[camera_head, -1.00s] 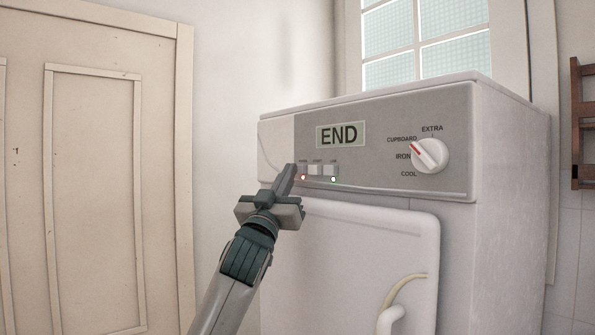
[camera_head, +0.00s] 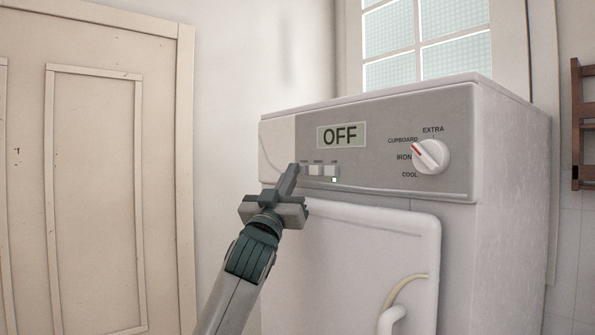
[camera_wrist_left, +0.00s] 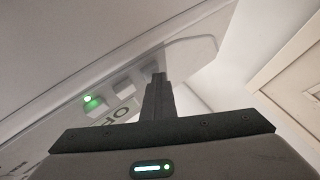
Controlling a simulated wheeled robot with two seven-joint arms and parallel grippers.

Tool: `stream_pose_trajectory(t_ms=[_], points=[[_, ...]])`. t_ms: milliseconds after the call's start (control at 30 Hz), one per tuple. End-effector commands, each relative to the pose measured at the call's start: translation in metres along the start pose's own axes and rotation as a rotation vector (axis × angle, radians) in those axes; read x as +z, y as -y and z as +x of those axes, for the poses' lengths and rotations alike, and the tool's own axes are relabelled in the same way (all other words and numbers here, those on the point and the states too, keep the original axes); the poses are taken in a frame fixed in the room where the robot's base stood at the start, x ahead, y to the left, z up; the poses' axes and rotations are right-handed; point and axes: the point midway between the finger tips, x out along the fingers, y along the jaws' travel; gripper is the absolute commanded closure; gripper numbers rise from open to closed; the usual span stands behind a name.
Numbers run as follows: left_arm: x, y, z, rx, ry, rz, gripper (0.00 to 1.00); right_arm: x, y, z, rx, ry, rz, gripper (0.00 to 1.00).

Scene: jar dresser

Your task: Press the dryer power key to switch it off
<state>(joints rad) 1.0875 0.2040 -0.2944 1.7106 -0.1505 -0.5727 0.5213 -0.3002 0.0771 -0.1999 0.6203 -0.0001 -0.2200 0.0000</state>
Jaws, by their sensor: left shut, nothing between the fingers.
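The dryer (camera_head: 505,190) stands at the centre right, and its display (camera_head: 341,135) reads OFF. A row of small keys sits under the display; the leftmost, the power key (camera_head: 303,169), is mostly hidden by my gripper. A green light (camera_head: 334,180) shows under the right key (camera_head: 331,170), and also in the left wrist view (camera_wrist_left: 88,99). My left gripper (camera_head: 294,168) is shut and empty, its tips at the power key; I cannot tell whether they touch it. My right gripper is not in view.
A white knob (camera_head: 430,156) sits at the right of the panel. The dryer door (camera_head: 370,250) with its handle (camera_head: 391,318) is below. A cream door (camera_head: 95,190) is at the left, and a wooden rack (camera_head: 577,125) at the far right.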

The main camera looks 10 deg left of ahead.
Motion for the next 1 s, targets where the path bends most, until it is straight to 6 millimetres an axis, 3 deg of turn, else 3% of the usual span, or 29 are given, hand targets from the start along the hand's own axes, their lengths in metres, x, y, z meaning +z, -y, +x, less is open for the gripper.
stream_pose_trajectory(t_ms=[667, 1000], points=[[-0.001, 0.003, -0.006, 0.001, 0.003, 0.000, 1.00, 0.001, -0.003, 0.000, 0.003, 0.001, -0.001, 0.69], [-0.013, 0.015, -0.022, 0.000, 0.001, 0.000, 1.00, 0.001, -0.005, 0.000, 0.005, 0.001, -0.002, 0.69]])
